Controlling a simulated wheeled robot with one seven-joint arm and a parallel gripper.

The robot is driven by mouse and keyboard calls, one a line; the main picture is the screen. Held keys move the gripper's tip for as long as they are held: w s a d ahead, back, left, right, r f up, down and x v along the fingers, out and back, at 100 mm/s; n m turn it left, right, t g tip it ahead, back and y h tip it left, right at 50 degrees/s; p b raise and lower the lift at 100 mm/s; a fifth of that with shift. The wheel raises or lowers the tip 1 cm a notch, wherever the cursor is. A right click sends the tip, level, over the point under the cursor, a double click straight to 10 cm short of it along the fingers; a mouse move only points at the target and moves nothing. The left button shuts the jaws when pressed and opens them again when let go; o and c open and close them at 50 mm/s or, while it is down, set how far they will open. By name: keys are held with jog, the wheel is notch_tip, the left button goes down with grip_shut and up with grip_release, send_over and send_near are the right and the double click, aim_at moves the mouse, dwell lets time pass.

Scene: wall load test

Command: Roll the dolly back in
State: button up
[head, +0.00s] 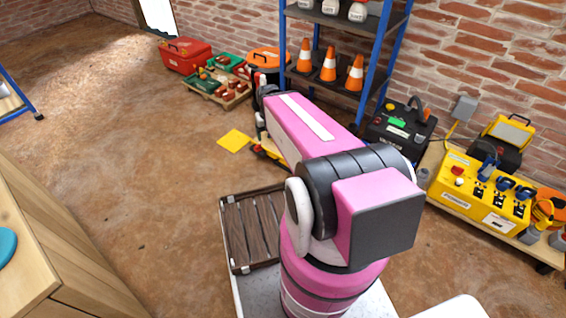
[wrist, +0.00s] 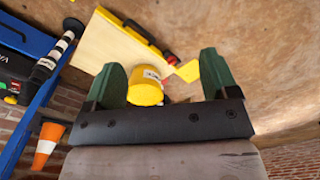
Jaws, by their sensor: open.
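My gripper (wrist: 162,62) is open, with its two green fingers apart, in the wrist view. A yellow cylinder (wrist: 146,87) with a white label shows between and beyond the fingers; I cannot tell whether it touches them. In the head view my arm hides the gripper and most of that area.
A blue shelf rack (head: 369,60) with orange cones stands at the brick wall. A wooden platform (head: 462,228) with a yellow control box is at right.

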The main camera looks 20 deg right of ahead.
jog(key=shift+w+f, duration=0.1)
jog(key=shift+w, duration=0.05)
jog(key=c, duration=0.5)
jog(key=w+f+n, duration=0.2)
jog(key=w, duration=0.1)
jog(key=shift+d+f, duration=0.15)
jog(key=shift+f, duration=0.05)
grip_shut()
jog(key=w+f+n+t+h, duration=0.1)
jog(key=w+f+n+h, duration=0.1)
jog(key=w+f+n, duration=0.75)
jog(key=n+t+h, duration=0.2)
jog(key=n, duration=1.2)
send_over(273, 157)
jog(key=s+a, duration=0.1)
jog(key=a, duration=0.1)
jog(key=shift+s+d+f, duration=0.1)
jog(key=shift+f, duration=7.5)
jog(key=shift+s+d+f, duration=0.1)
jog(key=shift+f, duration=7.45)
